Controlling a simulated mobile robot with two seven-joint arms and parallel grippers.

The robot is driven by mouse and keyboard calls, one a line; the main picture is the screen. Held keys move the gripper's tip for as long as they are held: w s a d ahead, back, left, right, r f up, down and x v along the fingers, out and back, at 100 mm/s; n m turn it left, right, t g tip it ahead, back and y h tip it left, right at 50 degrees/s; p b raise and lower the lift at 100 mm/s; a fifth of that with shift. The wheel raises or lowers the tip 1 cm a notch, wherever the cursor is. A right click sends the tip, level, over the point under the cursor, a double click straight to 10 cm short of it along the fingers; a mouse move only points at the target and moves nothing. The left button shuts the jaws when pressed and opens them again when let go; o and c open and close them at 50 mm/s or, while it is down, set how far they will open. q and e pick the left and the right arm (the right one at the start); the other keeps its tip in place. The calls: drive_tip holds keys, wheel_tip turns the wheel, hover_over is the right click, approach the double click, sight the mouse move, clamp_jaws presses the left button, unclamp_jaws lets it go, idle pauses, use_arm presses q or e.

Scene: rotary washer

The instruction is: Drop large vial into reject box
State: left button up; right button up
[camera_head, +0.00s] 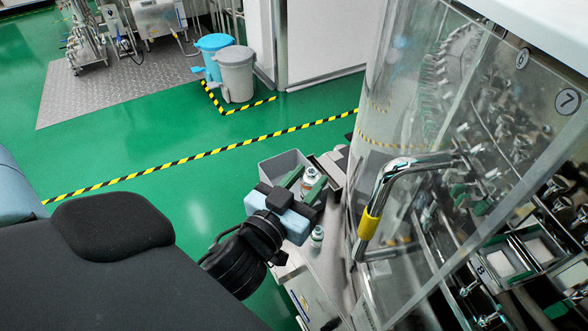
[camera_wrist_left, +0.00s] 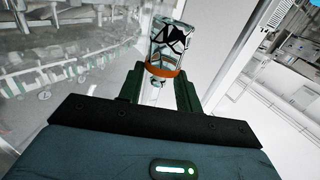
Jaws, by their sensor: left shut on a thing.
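My left gripper (camera_head: 305,184) has green fingers and is shut on a vial (camera_head: 309,176). In the left wrist view the fingers (camera_wrist_left: 160,88) hold the clear glass vial (camera_wrist_left: 168,44) with an orange band at its neck. A grey open box (camera_head: 283,165), which looks like the reject box, sits just beyond the gripper on the machine's ledge. The held vial is close to the box's near right side in the head view; I cannot tell its height over it. The box floor is mostly hidden. My right gripper is not in view.
Another small vial (camera_head: 317,236) stands on the grey ledge (camera_head: 325,265) below the gripper. The washer's clear curved guard (camera_head: 395,120) and a bent metal handle with a yellow band (camera_head: 371,222) stand close at the right. Open green floor (camera_head: 130,150) lies left.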

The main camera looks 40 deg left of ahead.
use_arm(q)
drive_tip(key=w+a+f+n+g+y, duration=0.4)
drive_tip(key=w+a+n+g+y, duration=0.2)
drive_tip(key=y, duration=0.6)
drive_tip(key=w+a+n, duration=0.2)
drive_tip(key=a+n, duration=0.1)
drive_tip(key=a, duration=0.1)
drive_tip(key=shift+w+a+f+y, duration=0.15)
drive_tip(key=shift+w+a+y, duration=0.1)
drive_tip(key=shift+w+y, duration=0.05)
drive_tip(key=shift+w+a+n+g+y+b, duration=0.15)
drive_tip(key=shift+n+g+y, duration=0.2)
drive_tip(key=shift+g, duration=0.2)
drive_tip(key=shift+w+n+g+y+b, duration=0.15)
drive_tip(key=shift+n+g+y, duration=0.1)
drive_tip(key=shift+n+g, duration=0.25)
clamp_jaws()
drive_tip(key=shift+r+g, duration=0.25)
drive_tip(key=shift+g, duration=0.1)
drive_tip(key=shift+f, duration=0.1)
wheel_tip(320, 180, down, 6)
drive_tip(key=b, duration=0.2)
drive_tip(key=shift+b, duration=0.3)
